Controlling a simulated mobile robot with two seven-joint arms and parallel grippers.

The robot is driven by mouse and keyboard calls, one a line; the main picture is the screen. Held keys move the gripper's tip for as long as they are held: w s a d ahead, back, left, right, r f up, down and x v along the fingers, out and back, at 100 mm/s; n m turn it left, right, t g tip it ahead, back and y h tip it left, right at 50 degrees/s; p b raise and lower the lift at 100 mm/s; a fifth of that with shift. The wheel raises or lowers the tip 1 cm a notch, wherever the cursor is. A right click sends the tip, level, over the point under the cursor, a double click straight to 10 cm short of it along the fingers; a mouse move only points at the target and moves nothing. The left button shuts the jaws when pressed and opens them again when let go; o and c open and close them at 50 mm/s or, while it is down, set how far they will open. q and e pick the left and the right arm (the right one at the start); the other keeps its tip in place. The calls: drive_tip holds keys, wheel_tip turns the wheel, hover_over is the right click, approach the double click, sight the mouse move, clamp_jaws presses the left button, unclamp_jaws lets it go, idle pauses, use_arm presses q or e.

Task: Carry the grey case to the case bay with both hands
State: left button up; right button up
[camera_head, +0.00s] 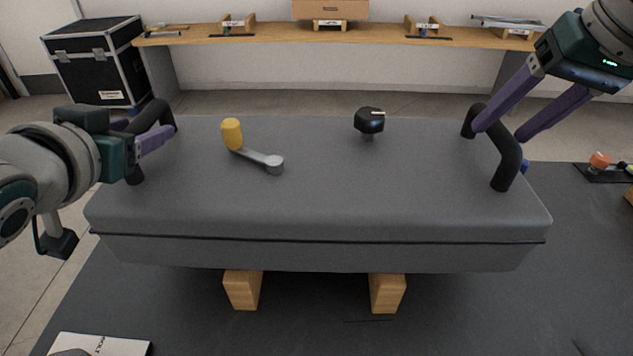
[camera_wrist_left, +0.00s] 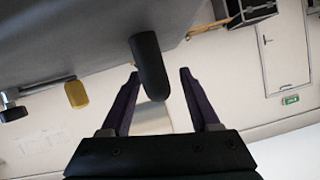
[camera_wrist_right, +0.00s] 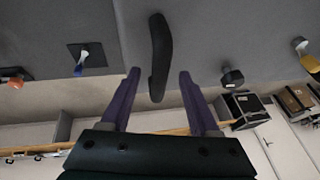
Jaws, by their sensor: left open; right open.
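The grey case (camera_head: 330,205) rests level on wooden blocks, with a black bar handle at each end. My left gripper (camera_head: 150,131) is open at the left handle (camera_head: 158,110); in the left wrist view the handle (camera_wrist_left: 149,65) lies between the open fingers (camera_wrist_left: 160,73). My right gripper (camera_head: 500,132) is open above the right handle (camera_head: 506,160); in the right wrist view one part of that handle (camera_wrist_right: 160,50) reaches between the spread fingertips (camera_wrist_right: 160,74). Neither gripper is closed on a handle. The case bay cannot be identified for certain.
A yellow-gripped crank (camera_head: 232,134) and a black knob (camera_head: 369,121) stick up from the case top. Wooden blocks (camera_head: 243,289) support it. A wooden shelf (camera_head: 380,36) runs behind, with a black flight case (camera_head: 92,65) at back left. A white booklet (camera_head: 100,345) lies front left.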

use_arm(q)
drive_tip(key=shift+x, duration=1.45)
use_arm(e)
drive_tip(key=shift+x, duration=1.5)
use_arm(q)
clamp_jaws()
use_arm(e)
clamp_jaws()
